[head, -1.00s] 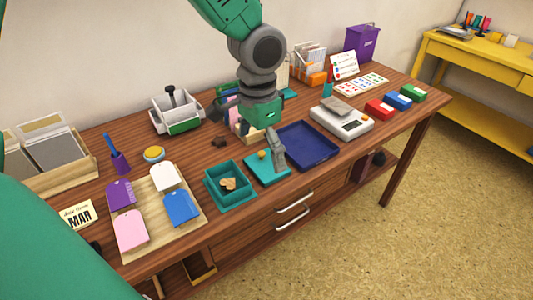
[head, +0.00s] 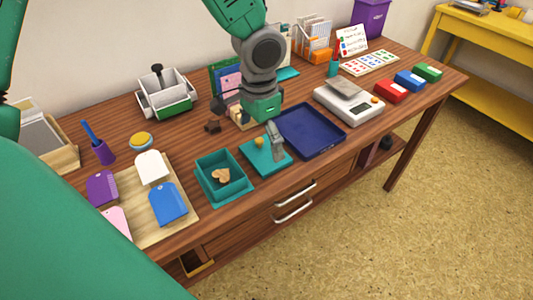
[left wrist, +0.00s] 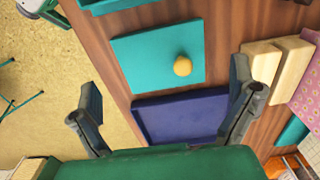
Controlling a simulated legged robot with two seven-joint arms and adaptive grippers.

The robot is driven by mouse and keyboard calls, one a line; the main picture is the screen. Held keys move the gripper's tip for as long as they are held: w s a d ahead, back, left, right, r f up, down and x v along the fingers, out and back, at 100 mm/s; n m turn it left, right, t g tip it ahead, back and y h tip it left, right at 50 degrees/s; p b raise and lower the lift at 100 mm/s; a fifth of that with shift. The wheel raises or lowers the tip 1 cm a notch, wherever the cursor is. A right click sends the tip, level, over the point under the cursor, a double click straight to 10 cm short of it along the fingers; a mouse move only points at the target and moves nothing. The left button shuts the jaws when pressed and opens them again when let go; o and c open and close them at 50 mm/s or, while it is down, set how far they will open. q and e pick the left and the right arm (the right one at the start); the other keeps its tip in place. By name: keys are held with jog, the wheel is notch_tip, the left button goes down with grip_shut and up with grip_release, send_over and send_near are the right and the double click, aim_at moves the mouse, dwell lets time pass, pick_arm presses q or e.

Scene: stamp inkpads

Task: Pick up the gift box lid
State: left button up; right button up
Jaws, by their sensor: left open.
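The gift box lid is a flat teal square (head: 251,151) with a round yellow knob, lying on the wooden table in the head view. It also shows in the left wrist view (left wrist: 145,55), with its knob (left wrist: 182,66) facing up at me. The open teal gift box (head: 209,189) stands just left of the lid, with a tan heart-shaped piece (head: 221,176) inside. My left gripper (head: 250,126) is open and empty above the lid, one finger hiding part of it. In the left wrist view its fingers (left wrist: 165,88) are spread wide and the knob lies between their lines.
A navy tray (head: 325,138) lies right of the lid. A white scale (head: 345,105) stands beyond it. A wooden board (head: 180,222) with coloured tags is at left. Small wooden blocks (left wrist: 275,65) sit beside the lid. The table's front edge is close.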

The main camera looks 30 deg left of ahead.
aim_at(262, 153)
pick_arm(q)
jog(key=f, duration=0.1)
jog(key=f+b, duration=0.1)
jog(key=f, duration=0.2)
jog(key=shift+w+a+f+b, duration=0.2)
jog(key=shift+w+f+b, duration=0.1)
jog(key=shift+f+b, duration=0.1)
jog(key=shift+d+f, duration=0.25)
jog(key=shift+d+r, duration=0.15)
jog(key=shift+d, duration=0.15)
jog(key=shift+a, duration=0.1)
jog(key=c, duration=0.8)
jog(key=shift+o, duration=0.2)
jog(key=shift+a, duration=0.3)
